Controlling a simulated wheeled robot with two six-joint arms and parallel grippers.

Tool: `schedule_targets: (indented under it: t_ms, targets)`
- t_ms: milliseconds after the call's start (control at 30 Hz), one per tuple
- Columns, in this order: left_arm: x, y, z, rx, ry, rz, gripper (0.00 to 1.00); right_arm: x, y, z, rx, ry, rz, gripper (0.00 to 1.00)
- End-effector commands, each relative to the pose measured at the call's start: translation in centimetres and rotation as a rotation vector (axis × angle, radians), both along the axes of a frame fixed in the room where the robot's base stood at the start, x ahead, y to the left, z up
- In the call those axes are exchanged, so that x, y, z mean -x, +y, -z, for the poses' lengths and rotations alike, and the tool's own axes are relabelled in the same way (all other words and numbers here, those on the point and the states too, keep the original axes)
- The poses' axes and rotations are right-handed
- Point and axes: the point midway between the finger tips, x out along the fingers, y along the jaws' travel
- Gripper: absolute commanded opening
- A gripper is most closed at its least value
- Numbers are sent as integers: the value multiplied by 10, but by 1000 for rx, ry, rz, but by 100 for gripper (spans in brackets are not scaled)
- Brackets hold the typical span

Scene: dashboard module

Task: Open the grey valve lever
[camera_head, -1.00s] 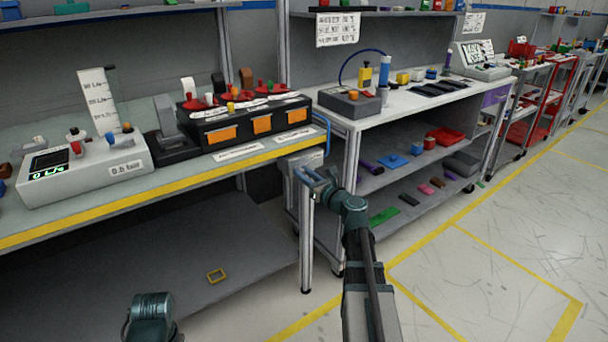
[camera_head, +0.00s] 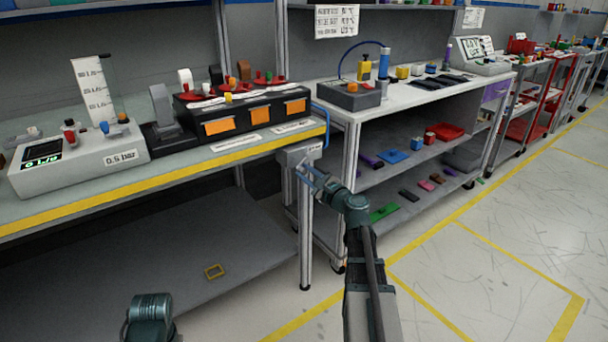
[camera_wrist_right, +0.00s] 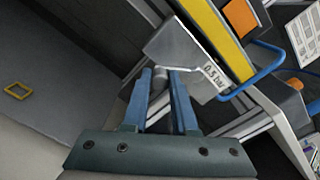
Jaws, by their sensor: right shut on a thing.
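A grey box with a "0.5 bar" label (camera_head: 300,156) is fixed at the right front corner of the bench. It also shows in the right wrist view (camera_wrist_right: 190,55). A short round grey part (camera_wrist_right: 160,76), perhaps the lever's end, sticks out from its underside. My right gripper (camera_head: 306,170) is at this box. In the right wrist view its blue fingers (camera_wrist_right: 163,92) are shut on the round grey part. The rest of that part is hidden. A large upright grey lever-like piece (camera_head: 163,104) stands on a black base on the bench. My left gripper's fingers are not seen.
The bench's yellow front edge (camera_head: 170,160) runs left of my right gripper. A blue hose or handle (camera_head: 326,124) is just above the grey box. A white trolley (camera_head: 350,165) stands close on the right. A gauge module (camera_head: 80,158) and black box (camera_head: 245,115) stand on the bench.

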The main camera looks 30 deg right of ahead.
Motion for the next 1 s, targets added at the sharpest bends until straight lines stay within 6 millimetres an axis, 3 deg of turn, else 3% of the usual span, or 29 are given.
schedule_targets:
  t_ms: [600,1000]
  targets:
    - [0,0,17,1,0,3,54,-2,-24,17,572,-44,0,0]
    - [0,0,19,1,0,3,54,-3,-35,19,821,-64,-2,0]
